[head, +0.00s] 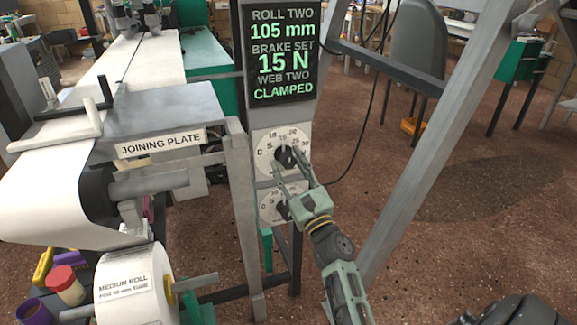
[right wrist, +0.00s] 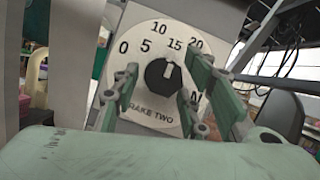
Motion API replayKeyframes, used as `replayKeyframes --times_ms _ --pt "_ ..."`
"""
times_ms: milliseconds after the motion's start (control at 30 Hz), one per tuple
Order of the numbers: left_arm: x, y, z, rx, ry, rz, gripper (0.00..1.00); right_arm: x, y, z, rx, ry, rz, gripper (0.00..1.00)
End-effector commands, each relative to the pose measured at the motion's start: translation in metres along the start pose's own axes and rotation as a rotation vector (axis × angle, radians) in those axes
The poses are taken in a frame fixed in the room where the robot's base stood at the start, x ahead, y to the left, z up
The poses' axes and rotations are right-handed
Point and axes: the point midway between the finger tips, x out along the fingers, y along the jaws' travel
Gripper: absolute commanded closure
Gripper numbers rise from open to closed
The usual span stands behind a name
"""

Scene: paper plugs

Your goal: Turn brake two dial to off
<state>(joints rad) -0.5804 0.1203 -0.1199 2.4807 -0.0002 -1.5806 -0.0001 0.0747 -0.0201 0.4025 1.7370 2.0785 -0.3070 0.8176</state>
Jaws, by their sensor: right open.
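The brake two dial is a white round plate (head: 266,142) with a black knob (head: 284,157), the upper of two dials below the display. In the right wrist view its plate (right wrist: 140,48) reads 0, 5, 10, 15, 20, N and "RAKE TWO", partly hidden by my fingers. The white mark on the knob (right wrist: 160,82) points up, near 15. My right gripper (head: 287,166) is open in front of this dial. In the right wrist view its fingers (right wrist: 164,84) stand on either side of the knob; contact cannot be told. My left gripper is not in view.
The display (head: 282,50) reads brake set 15 N and web two clamped. A lower dial (head: 268,210) sits just below, partly behind my right gripper. A grey slanted post (head: 430,135) stands to the right, the joining plate (head: 165,110) and medium roll (head: 130,290) to the left.

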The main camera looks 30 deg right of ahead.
Motion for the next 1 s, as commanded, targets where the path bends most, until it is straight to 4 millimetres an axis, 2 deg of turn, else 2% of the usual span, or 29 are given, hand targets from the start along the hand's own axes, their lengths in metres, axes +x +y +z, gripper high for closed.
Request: replayKeyframes --times_ms 200,633,1000 --pt "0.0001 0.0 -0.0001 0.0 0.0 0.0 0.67 0.0001 0.0003 -0.0003 -0.001 0.0 0.001 0.61" --pt "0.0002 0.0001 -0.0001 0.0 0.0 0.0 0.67 0.0 0.0014 0.0001 0.0 -0.001 0.003 0.98" --pt "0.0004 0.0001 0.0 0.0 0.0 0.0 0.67 -0.0001 0.0027 0.0002 -0.004 -0.002 0.008 0.99"
